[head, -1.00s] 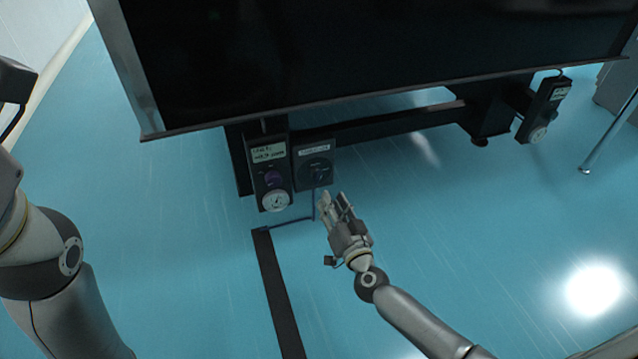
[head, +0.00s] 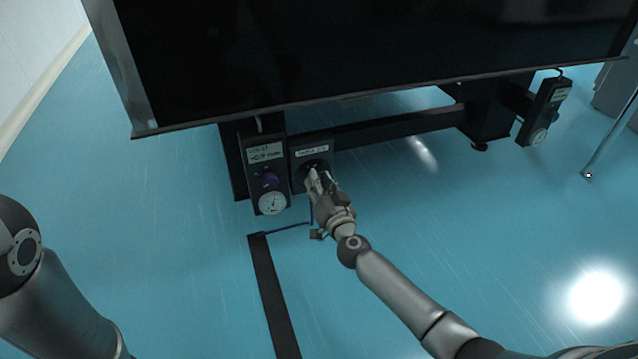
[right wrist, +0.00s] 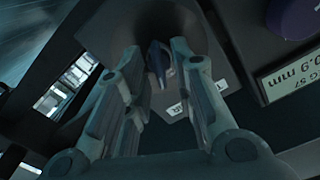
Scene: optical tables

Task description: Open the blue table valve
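The table valve is a black box (head: 298,172) with a pale label, low on the front of the dark table. In the right wrist view a small dark-blue handle (right wrist: 157,60) stands out from the box face. My right gripper (right wrist: 156,58) is open there, with one finger on each side of the handle. I cannot tell whether either finger touches it. My left gripper is out of view; only part of my left arm shows.
Left of the valve is a black panel with a label, a purple knob (head: 268,180) and a round gauge (head: 272,203). The dark tabletop (head: 370,50) overhangs above. Another gauge unit (head: 543,112) hangs at the right. A black floor strip (head: 272,297) runs toward me across open blue floor.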

